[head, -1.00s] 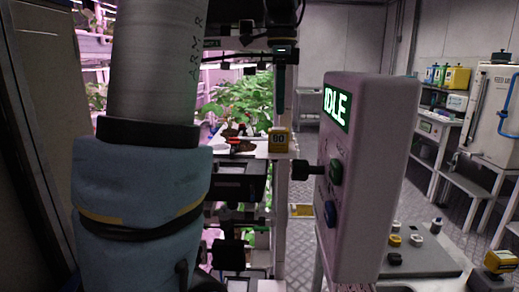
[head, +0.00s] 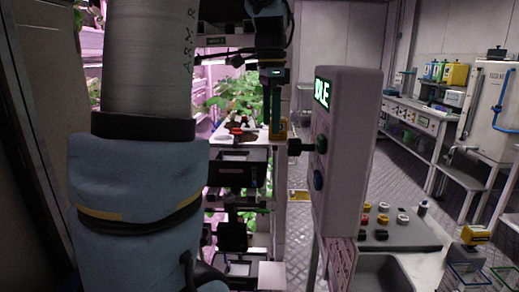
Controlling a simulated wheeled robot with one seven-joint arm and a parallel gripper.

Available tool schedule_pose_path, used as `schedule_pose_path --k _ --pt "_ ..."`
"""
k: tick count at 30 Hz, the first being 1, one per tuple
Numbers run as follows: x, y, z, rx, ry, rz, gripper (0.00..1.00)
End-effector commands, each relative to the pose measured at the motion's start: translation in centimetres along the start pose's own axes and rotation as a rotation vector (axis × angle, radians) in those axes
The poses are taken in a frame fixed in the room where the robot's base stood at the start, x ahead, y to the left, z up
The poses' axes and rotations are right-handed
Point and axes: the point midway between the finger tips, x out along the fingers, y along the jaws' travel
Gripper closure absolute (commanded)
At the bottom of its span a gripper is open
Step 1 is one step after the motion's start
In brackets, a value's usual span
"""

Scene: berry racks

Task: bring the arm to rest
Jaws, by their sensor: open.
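My arm shows as a large grey tube marked "ARM R" with a blue-grey padded sleeve (head: 138,170) that fills the left of the view. Its far end comes in at the top middle, with cables around it. My gripper (head: 277,128) hangs there pointing down, seen side-on as a dark body with a slim teal finger. It is open, and I see nothing held in it. The finger overlaps a small yellow box (head: 283,129) on the rack's edge; I cannot tell whether they touch.
A control box (head: 348,150) reading "IDLE" stands just right of the gripper, its dark knob (head: 295,147) facing the rack. The planted rack (head: 222,140) and a black crate (head: 236,170) lie behind. A grey button console (head: 400,237) is at lower right. Open floor (head: 410,160) lies beyond.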

Motion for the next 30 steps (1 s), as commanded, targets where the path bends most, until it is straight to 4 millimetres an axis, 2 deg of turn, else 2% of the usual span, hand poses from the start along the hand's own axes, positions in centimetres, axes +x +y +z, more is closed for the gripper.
schedule_pose_path --k 8,11,15,18,22,30 --pt "6.8 1.5 4.0 -0.381 0.018 -0.021 0.18" --pt "10.2 3.0 6.2 -0.586 0.031 -0.034 0.18" --pt "15.0 6.2 9.5 -0.911 0.058 -0.056 0.18" --pt "17.1 8.3 11.1 -1.083 0.077 -0.066 0.18" --pt "18.5 9.8 12.2 -1.206 0.093 -0.074 0.18" --pt "18.8 10.1 12.4 -1.237 0.099 -0.076 0.18"
